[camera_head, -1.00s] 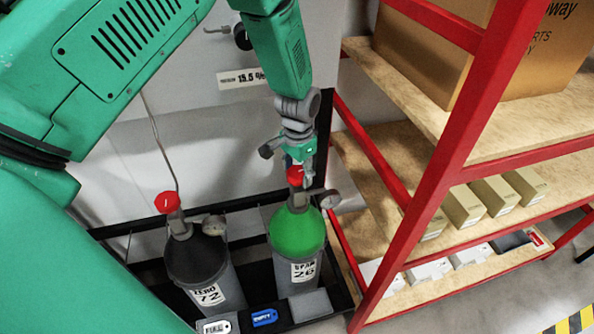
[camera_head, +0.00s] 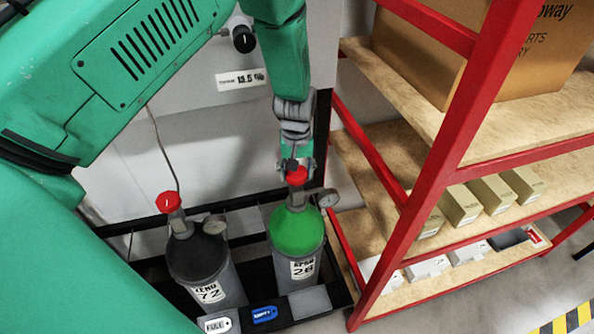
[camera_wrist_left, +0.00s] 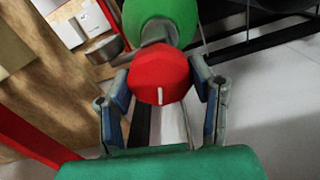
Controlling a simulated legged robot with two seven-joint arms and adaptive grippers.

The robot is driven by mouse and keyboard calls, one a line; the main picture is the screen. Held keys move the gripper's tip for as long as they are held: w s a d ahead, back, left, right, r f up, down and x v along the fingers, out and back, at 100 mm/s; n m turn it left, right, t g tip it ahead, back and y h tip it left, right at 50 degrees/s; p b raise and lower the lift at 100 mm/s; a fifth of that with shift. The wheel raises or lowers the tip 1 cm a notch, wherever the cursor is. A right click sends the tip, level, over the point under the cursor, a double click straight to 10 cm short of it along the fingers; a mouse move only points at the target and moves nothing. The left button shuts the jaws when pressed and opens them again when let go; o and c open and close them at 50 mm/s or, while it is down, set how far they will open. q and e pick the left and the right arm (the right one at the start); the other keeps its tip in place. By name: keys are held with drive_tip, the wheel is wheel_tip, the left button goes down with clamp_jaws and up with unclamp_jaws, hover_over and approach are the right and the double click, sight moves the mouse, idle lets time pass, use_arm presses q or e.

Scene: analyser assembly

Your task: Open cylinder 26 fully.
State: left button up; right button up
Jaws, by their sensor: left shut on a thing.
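Cylinder 26 (camera_head: 297,238) stands upright at the centre of the head view, with a green shoulder, a white number label and a red valve knob (camera_head: 296,175) on top. My left gripper (camera_head: 296,168) is over the valve from above, its fingers on both sides of the knob and shut on it. In the left wrist view the red knob (camera_wrist_left: 160,74) sits between the two fingers, and its white mark points toward the gripper palm. The green shoulder (camera_wrist_left: 158,18) shows behind it. My right gripper is in neither view.
Cylinder 72 (camera_head: 196,258), dark with its own red knob (camera_head: 168,202), stands to the left in the same black rack (camera_head: 340,285). A gauge (camera_head: 328,198) sticks out right of cylinder 26's valve. A red-framed shelf (camera_head: 440,170) with boxes stands close on the right.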

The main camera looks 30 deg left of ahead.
use_arm(q)
drive_tip(key=n, duration=0.7)
drive_tip(key=shift+w+a+r+p, duration=0.2)
drive_tip(key=shift+w+r+p, duration=0.05)
drive_tip(key=shift+w+p, duration=0.15)
idle(0.3)
drive_tip(key=o, duration=1.2)
drive_tip(key=shift+c, duration=0.2)
drive_tip(key=shift+s+f, duration=0.1)
drive_tip(key=shift+s, duration=0.05)
wheel_tip(320, 180, up, 12)
drive_tip(key=shift+f, duration=0.15)
